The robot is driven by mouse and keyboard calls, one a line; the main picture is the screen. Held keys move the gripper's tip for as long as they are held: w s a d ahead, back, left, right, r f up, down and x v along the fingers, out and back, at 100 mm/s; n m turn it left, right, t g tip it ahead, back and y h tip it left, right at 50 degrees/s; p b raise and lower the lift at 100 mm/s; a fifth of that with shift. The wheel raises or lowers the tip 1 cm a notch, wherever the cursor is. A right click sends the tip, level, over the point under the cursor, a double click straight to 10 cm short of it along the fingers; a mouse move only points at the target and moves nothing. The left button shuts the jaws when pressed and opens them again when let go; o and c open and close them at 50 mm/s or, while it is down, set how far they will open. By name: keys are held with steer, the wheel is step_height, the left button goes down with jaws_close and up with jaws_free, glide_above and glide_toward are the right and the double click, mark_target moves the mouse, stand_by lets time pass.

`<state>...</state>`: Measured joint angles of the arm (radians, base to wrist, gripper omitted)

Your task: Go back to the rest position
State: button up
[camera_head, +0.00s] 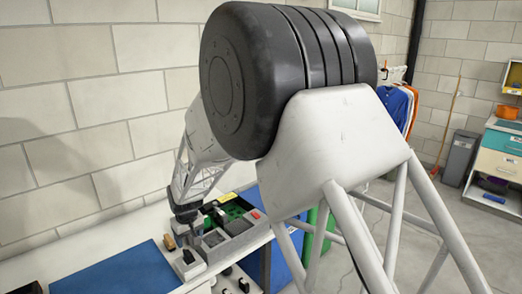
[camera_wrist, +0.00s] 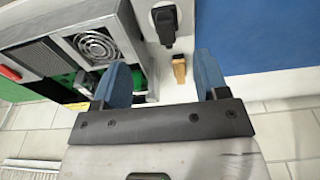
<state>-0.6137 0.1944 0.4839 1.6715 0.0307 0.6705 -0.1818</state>
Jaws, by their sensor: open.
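My gripper (camera_wrist: 162,66) shows in the wrist view with its two blue fingers spread apart and nothing between them in their grasp. A small wooden-coloured piece (camera_wrist: 179,68) lies on the white surface beyond the gap between the fingers. In the head view my gripper (camera_head: 187,214) is small, low over the workbench at the left end of the open grey case, and its fingers are hard to make out. My own arm fills the middle of the head view and hides much behind it.
An open computer case (camera_wrist: 95,45) with a fan and green board is close by the left finger. A black plug-like part (camera_wrist: 165,25) stands beyond the fingers. A blue mat (camera_head: 118,272) lies on the bench (camera_head: 80,245). A grey bin (camera_head: 460,158) stands far right.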

steer(key=s+d+r+m, duration=0.1)
steer(key=s+d+r, duration=0.3)
steer(key=d+r, duration=0.45)
steer(key=s+d+r+m, duration=0.25)
steer(key=d+r, duration=0.25)
steer(key=d, duration=0.6)
steer(key=s+d+r+m, duration=0.1)
steer(key=s+d+r, duration=0.45)
steer(key=d, duration=0.35)
steer(key=s+d+r+m, duration=0.2)
steer(key=s+d, duration=0.7)
steer(key=s, duration=0.3)
steer(key=s+d+r+m+t+h, duration=0.1)
steer(key=s+d+r+m, duration=0.1)
steer(key=s+d, duration=0.8)
steer(key=s, duration=0.3)
steer(key=shift+t, duration=0.3)
